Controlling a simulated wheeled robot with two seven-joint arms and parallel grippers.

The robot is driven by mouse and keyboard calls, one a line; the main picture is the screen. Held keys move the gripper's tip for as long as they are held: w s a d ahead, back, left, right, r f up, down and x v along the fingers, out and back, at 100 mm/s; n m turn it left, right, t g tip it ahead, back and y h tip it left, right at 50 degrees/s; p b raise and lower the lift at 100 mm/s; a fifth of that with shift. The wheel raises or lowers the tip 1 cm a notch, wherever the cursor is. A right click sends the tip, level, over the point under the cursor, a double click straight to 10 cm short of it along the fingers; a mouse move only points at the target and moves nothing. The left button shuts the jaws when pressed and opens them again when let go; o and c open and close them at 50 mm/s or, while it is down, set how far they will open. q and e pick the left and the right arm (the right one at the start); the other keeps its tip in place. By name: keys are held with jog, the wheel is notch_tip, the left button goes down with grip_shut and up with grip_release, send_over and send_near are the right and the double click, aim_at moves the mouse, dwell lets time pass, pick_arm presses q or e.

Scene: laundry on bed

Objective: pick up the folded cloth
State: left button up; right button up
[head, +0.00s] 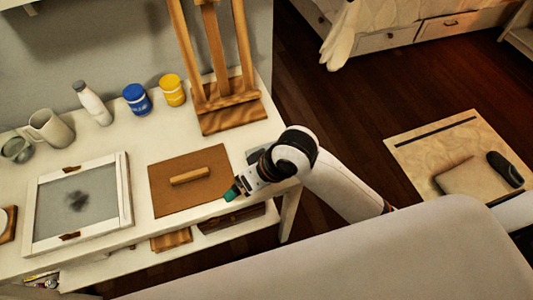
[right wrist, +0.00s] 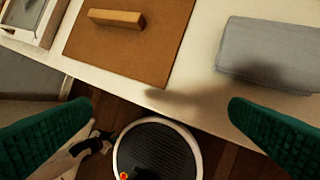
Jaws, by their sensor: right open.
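The folded cloth (right wrist: 270,50) is a flat grey bundle on the white table, at the upper right of the right wrist view. In the head view only a small grey part of the cloth (head: 253,156) shows, with my right arm hiding the rest. My right gripper (head: 232,191) has green fingertips and is over the table's front edge, between the brown board and the cloth. In the right wrist view its two green fingers are wide apart with nothing between them, and the cloth lies beyond the right finger.
A brown board (head: 213,202) with a wooden block (head: 190,176) lies left of the gripper. A framed screen (head: 108,199) lies further left. A wooden easel (head: 230,115), blue jar (head: 137,100), yellow jar (head: 172,90), white bottle (head: 93,104) and mug (head: 50,127) stand behind.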

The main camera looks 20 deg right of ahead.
jog(key=w+d+r+m+g+h, duration=0.3)
jog(key=w+d+r+h, duration=0.1)
jog(key=w+d+r, duration=0.4)
jog(key=f, duration=0.2)
jog(key=w+f, duration=0.1)
jog(key=f, duration=0.2)
jog(key=a+f, duration=0.1)
jog(key=f, duration=0.1)
jog(key=shift+w+f, duration=0.2)
jog(key=shift+f, duration=0.15)
jog(key=shift+w+a+f+b, duration=0.1)
jog(key=shift+w+f+b, duration=0.05)
jog(key=shift+f, duration=1.2)
jog(key=shift+w+a+f+b, duration=0.1)
jog(key=shift+f+b, duration=0.05)
jog(key=shift+f, duration=1.15)
jog(key=c, duration=0.7)
